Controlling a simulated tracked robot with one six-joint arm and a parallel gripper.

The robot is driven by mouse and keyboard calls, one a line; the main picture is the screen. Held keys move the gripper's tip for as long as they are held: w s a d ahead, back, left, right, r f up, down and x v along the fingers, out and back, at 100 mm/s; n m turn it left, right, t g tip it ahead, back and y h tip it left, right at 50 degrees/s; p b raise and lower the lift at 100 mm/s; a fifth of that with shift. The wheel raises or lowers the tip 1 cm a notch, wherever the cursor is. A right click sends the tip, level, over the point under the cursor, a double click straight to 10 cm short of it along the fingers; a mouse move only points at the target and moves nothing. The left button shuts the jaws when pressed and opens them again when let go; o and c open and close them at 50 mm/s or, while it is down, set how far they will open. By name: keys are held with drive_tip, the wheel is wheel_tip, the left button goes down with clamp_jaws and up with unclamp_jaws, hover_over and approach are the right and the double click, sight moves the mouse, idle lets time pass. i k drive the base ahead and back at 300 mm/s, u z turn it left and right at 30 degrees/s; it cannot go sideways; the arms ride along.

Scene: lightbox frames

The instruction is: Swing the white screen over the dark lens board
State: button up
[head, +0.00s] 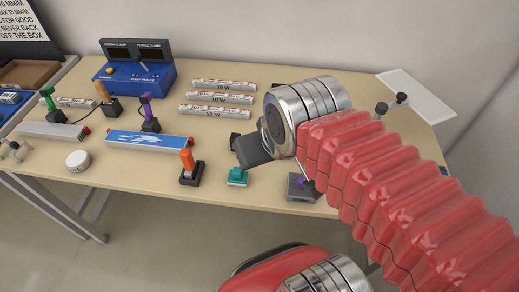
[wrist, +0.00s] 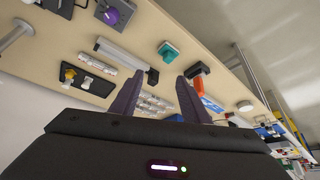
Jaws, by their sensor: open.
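A flat white panel (head: 418,95), which looks like the white screen, lies at the back right corner of the table, beside two dark knobs (head: 391,103). I cannot make out a dark lens board for certain; my arm covers part of the table's right side. My gripper (head: 240,147) is over the middle right of the table, well left of the white panel. In the wrist view its two dark fingers (wrist: 158,78) are apart with nothing held between them. A dark plate with a pale knob (wrist: 88,78) shows left of the fingers there.
Below my gripper stand a teal block (head: 237,176), an orange-handled switch (head: 188,168) and a grey box with a purple knob (head: 302,187). White tubes (head: 214,111) lie behind. A blue control box (head: 135,75) stands at back left. The table's front edge is close.

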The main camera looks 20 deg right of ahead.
sight(408, 90)
drive_tip(key=z, duration=1.85)
